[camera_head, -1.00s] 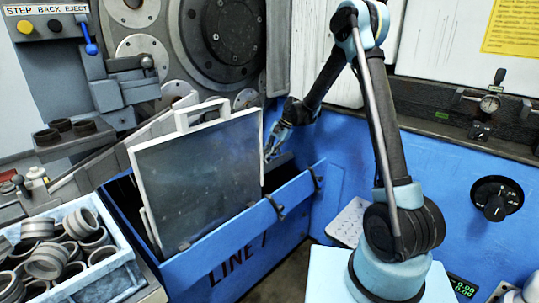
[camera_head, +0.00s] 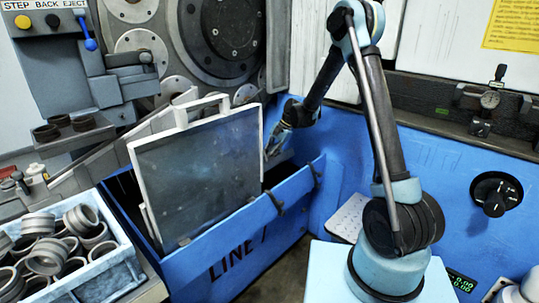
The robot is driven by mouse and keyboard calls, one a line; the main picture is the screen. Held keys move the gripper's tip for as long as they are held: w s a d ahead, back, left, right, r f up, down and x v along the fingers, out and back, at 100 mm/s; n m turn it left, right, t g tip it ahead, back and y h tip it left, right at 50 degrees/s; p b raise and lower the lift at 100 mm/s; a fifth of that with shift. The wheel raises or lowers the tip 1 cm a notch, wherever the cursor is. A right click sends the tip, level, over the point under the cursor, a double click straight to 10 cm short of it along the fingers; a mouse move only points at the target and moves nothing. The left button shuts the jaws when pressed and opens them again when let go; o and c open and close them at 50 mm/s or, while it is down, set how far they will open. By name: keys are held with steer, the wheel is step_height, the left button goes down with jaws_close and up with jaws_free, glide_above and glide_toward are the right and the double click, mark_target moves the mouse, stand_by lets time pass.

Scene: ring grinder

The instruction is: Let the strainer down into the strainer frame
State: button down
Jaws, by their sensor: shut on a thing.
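The strainer (camera_head: 200,165) is a dark, flat panel with a pale rim and a handle loop on top. It stands nearly upright, its lower part inside the blue tank (camera_head: 235,237) marked "LINE 7". Pale upright rails, which look like the strainer frame (camera_head: 150,222), show at its lower left edge. Whether the strainer's bottom edge is seated is hidden by the tank wall. My gripper (camera_head: 271,150) is at the strainer's right edge, partly hidden behind it. It is shut on the strainer, though the contact point is not clearly visible.
A pale crate (camera_head: 100,280) of metal rings stands at the left. The grinder (camera_head: 210,50) with its round plates is behind the tank. A blue wall with a dial (camera_head: 495,193) is at the right. Dark clips (camera_head: 276,201) sit on the tank's front rim.

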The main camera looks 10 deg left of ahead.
steer(key=shift+s+d+f, duration=0.1)
steer(key=shift+s+f, duration=0.05)
steer(key=shift+f, duration=0.95)
steer(key=c, duration=1.5)
jaws_free()
steer(key=shift+r, duration=0.1)
steer(key=v, duration=1.2)
